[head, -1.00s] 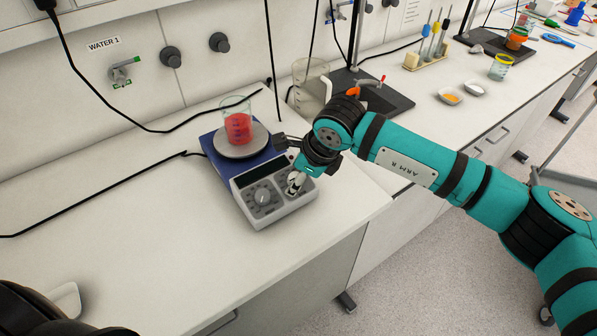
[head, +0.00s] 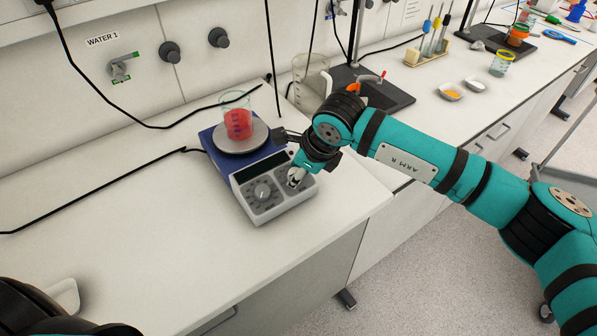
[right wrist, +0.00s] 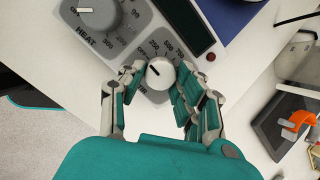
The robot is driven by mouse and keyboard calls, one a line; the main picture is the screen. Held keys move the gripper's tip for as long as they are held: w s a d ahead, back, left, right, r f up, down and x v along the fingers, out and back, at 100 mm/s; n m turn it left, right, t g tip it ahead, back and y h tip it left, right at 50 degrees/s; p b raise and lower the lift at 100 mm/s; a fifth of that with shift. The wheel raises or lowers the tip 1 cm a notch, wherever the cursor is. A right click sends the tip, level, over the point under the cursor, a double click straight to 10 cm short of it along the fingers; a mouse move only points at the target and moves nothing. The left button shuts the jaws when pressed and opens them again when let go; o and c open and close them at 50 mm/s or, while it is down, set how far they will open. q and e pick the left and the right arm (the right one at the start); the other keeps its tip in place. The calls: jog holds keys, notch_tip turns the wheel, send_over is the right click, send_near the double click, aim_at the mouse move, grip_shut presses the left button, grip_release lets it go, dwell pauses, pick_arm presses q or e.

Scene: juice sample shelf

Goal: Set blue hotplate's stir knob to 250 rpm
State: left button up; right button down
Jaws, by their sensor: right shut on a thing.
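The blue hotplate (head: 208,142) stands on the bench with a grey front panel carrying a dark display (head: 262,168) and two knobs. Its heat knob (head: 263,192) is on the left and also shows in the right wrist view (right wrist: 97,12). My right gripper (head: 295,177) is at the stir knob on the right of the panel. In the right wrist view, its fingers are shut on the sides of the white stir knob (right wrist: 161,74). My left gripper is not in view.
A glass beaker of red liquid (head: 238,124) stands on the hotplate's round plate (head: 241,145). Behind my right arm are a large clear beaker (head: 308,85) and a dark stand base (head: 385,97).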

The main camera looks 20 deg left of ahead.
jog(key=m+b, duration=0.1)
jog(key=b, duration=0.2)
jog(key=m+b, duration=0.2)
jog(key=b, duration=0.1)
jog(key=shift+f+m, duration=0.25)
jog(key=shift+m, duration=0.05)
jog(key=shift+s+r+m+t+b, duration=0.1)
jog(key=shift+r+m+t+b, duration=0.15)
jog(key=shift+m+b, duration=0.85)
jog(key=c, duration=0.9)
grip_release()
jog(key=shift+c, duration=0.2)
jog(key=v, duration=1.2)
jog(key=shift+a, duration=0.15)
